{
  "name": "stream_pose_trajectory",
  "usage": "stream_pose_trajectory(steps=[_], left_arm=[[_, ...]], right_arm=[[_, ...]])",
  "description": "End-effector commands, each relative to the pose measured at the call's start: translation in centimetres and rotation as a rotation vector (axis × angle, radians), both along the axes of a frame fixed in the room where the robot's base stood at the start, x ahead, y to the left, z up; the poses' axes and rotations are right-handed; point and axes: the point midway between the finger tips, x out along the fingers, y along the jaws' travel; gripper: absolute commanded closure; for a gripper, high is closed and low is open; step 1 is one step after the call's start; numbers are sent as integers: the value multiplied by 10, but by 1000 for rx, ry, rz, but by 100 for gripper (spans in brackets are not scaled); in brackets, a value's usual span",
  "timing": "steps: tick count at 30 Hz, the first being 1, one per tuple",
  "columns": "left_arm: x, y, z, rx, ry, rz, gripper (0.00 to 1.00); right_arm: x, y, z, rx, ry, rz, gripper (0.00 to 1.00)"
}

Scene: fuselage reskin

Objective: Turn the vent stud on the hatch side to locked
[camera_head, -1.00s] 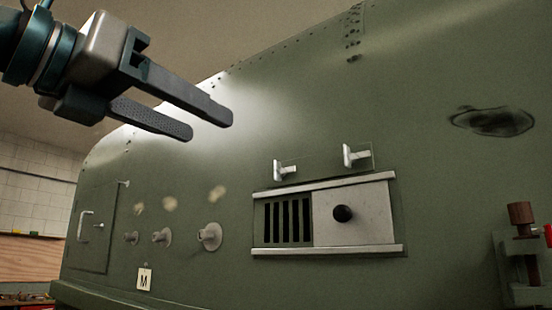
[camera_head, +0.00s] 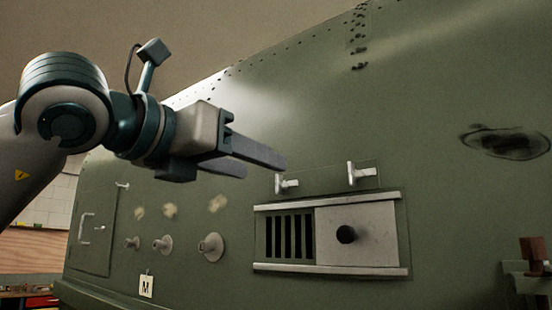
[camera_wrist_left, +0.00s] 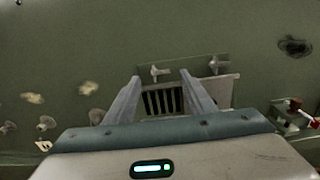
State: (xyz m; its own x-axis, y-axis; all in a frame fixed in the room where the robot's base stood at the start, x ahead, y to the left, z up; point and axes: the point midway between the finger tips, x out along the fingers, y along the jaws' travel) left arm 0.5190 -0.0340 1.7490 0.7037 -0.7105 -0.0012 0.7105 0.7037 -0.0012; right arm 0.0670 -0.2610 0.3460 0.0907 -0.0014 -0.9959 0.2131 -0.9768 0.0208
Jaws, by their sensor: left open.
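Two pale T-shaped studs stick out of the green fuselage skin above the vent. The left stud (camera_head: 286,184) is the one nearer the hatch (camera_head: 92,230); the right stud (camera_head: 361,173) is farther from it. Both crossbars look roughly upright in the head view. My left gripper (camera_head: 264,167) is open and empty, its fingertips up and left of the left stud in the head view. In the left wrist view, the left stud (camera_wrist_left: 158,72) appears between the fingertips (camera_wrist_left: 160,79), and the right stud (camera_wrist_left: 216,65) lies outside them to the right. I cannot tell the remaining distance.
The vent has a slatted opening (camera_head: 289,237) and a sliding plate (camera_head: 382,245) with a black knob (camera_head: 346,234). Several round fittings (camera_head: 210,247) and an M tag (camera_head: 146,286) are at left. A bracket with a brown block (camera_head: 535,250) stands at far right. A dark dent (camera_head: 507,142) marks the skin.

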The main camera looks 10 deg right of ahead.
Motion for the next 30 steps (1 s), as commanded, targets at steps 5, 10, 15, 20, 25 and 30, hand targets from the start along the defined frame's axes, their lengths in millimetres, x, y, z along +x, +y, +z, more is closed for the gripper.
stream_pose_trajectory(steps=[5, 10, 15, 20, 25, 30], left_arm=[[23, -23, 4, 1, 2, 0, 50], [38, -38, 3, 1, 2, 0, 50], [45, -46, 1, 1, -1, 0, 50], [47, -47, 0, 0, -1, 0, 50], [47, -47, 0, 1, -1, 0, 50], [47, -47, 0, 1, -1, 0, 86]], right_arm=[[2, 1, 21, 1, -3, 0, 69], [2, 3, 32, 4, -3, -1, 69], [2, 8, 36, 8, -3, -1, 69], [1, 10, 36, 11, -2, -1, 69], [1, 10, 36, 11, -1, -1, 69], [1, 8, 36, 8, 0, 0, 69]])
